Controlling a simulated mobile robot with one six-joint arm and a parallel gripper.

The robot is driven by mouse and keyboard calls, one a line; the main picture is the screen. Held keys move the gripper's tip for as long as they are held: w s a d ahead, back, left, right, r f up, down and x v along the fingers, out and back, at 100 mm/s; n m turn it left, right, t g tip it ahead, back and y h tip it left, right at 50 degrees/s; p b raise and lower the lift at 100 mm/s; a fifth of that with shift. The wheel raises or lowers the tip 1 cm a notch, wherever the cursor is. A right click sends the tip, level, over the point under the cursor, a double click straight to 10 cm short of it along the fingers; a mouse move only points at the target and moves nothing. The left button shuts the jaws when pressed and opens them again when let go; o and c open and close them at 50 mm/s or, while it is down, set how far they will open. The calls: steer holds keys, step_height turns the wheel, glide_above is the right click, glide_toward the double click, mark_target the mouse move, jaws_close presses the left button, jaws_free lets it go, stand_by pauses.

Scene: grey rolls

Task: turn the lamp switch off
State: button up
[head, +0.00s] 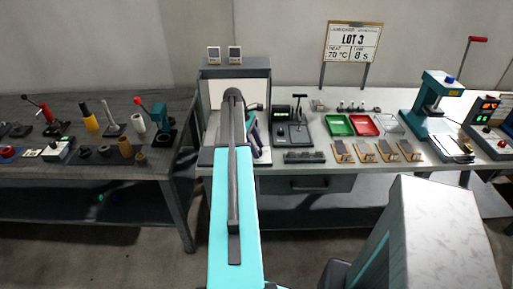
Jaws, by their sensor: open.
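A lit booth (205,70) with a bright white inside stands on the bench at centre. Two small pale boxes with dark faces, the left one (213,54) and the right one (235,54), sit on its top. I cannot make out which part is the lamp switch, and my arm covers the middle of the booth. My arm reaches forward into the booth opening. My gripper (254,130) seems to be the dark and purple shape just right of the arm, partly hidden by it. It is open, and nothing shows between its fingers.
Right of the booth are a dark device with a lever (293,130), a green tray (339,125), a red tray (363,125), and a teal press (434,100). The left bench (60,180) holds several tools and rolls. A sign (353,42) stands behind.

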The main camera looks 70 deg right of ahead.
steer(key=shift+f, duration=0.15)
steer(key=c, duration=0.9)
steer(key=shift+a, duration=0.3)
steer(key=shift+c, duration=0.9)
steer(key=shift+d, duration=0.25)
